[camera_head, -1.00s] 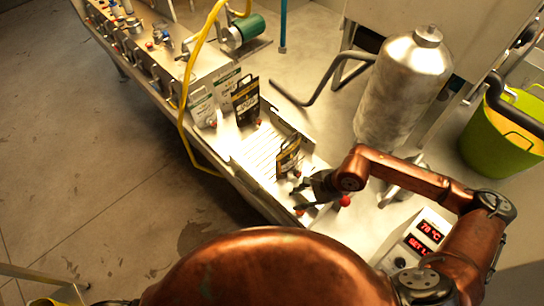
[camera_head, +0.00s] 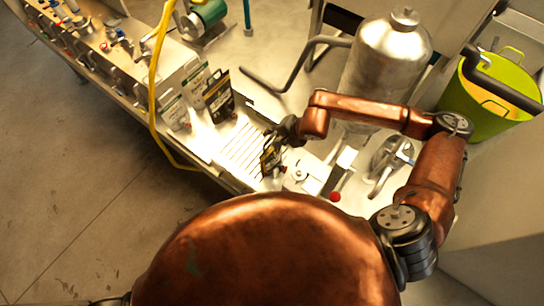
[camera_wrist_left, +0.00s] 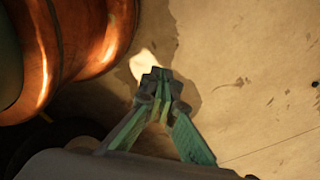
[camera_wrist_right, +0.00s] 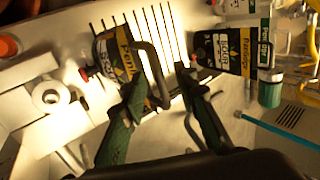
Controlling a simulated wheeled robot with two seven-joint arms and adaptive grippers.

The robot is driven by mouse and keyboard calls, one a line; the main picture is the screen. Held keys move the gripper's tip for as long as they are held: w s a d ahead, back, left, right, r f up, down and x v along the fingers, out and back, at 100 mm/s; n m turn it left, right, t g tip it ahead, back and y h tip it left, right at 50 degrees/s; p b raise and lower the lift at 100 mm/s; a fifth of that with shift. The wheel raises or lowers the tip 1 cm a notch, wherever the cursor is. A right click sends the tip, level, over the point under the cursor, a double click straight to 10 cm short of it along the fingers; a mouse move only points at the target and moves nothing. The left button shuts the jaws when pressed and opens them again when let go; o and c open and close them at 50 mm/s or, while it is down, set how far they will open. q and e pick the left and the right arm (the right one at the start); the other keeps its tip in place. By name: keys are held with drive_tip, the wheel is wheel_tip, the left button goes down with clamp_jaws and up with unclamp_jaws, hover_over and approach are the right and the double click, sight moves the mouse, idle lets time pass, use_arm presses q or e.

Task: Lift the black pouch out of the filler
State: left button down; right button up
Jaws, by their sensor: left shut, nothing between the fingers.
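In the head view, a black pouch (camera_head: 270,158) stands upright at the right end of the slatted metal tray (camera_head: 226,160). In the head view my right gripper (camera_head: 284,132) is just beyond and above the pouch. My left gripper (camera_wrist_left: 162,78) is shut and empty above the floor.
Another black pouch (camera_head: 218,97) stands at the far left end of the tray, beside white pouches (camera_head: 172,112). A yellow hose (camera_head: 153,90) hangs in front of the bench. A metal tank (camera_head: 385,60) stands behind my right arm, and a green bucket (camera_head: 490,100) is at the right.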

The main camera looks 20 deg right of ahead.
drive_tip(key=shift+w+a+f, duration=0.2)
drive_tip(key=shift+w+f, duration=0.45)
drive_tip(key=shift+w, duration=0.1)
drive_tip(key=shift+w+f, duration=0.25)
drive_tip(key=shift+f, duration=0.1)
drive_tip(key=shift+s+d+r, duration=0.1)
drive_tip(key=shift+s+r, duration=0.05)
drive_tip(key=shift+s, duration=0.4)
drive_tip(key=shift+c, duration=0.3)
drive_tip(key=shift+w, duration=0.35)
drive_tip(key=c, duration=0.5)
drive_tip(key=shift+s, duration=0.2)
clamp_jaws()
drive_tip(key=shift+w, duration=0.15)
use_arm(q)
drive_tip(key=w, duration=0.4)
drive_tip(key=shift+w+r, duration=0.2)
drive_tip(key=shift+r, duration=0.2)
